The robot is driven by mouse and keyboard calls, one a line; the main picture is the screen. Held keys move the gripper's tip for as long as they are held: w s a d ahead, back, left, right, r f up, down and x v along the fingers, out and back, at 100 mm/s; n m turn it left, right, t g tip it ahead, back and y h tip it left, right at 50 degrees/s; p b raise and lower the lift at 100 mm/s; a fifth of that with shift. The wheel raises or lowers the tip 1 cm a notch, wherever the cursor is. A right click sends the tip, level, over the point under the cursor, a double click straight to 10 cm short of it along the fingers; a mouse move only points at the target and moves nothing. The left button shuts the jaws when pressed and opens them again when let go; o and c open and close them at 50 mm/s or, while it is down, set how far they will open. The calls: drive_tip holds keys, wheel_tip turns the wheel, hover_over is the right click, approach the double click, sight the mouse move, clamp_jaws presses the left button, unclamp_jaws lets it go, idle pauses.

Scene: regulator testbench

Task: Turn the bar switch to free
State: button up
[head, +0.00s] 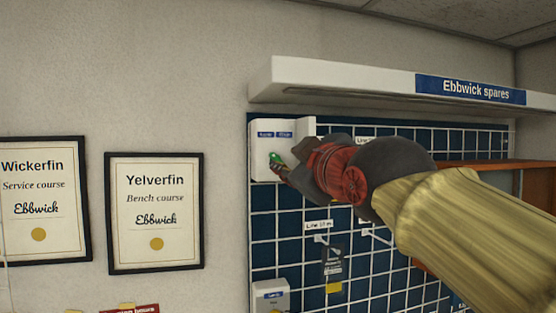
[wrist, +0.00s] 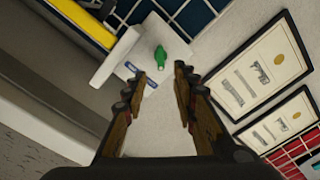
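The green bar switch (head: 275,157) sits on the front of a white box (head: 257,160) on the blue gridded wall panel. Two small blue labels are above it; their words are too small to read surely. In the wrist view the green switch (wrist: 160,56) stands out from the white plate (wrist: 178,50), just beyond the fingertips. My gripper (wrist: 161,73) is open, one finger on each side of the line to the switch, with nothing between them. In the head view my gripper (head: 280,168) reaches the box from the right and partly hides the switch.
A white shelf (head: 350,85) marked "Ebbwick spares" juts out above the box. A second white box (head: 271,299) and hooks with a tag (head: 333,262) are lower on the panel. Framed certificates (head: 155,212) hang on the left wall.

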sight(278, 159)
drive_tip(key=p+x, duration=0.2)
drive_tip(key=x, duration=0.5)
drive_tip(key=shift+w, duration=0.3)
drive_tip(key=shift+c, duration=0.3)
clamp_jaws()
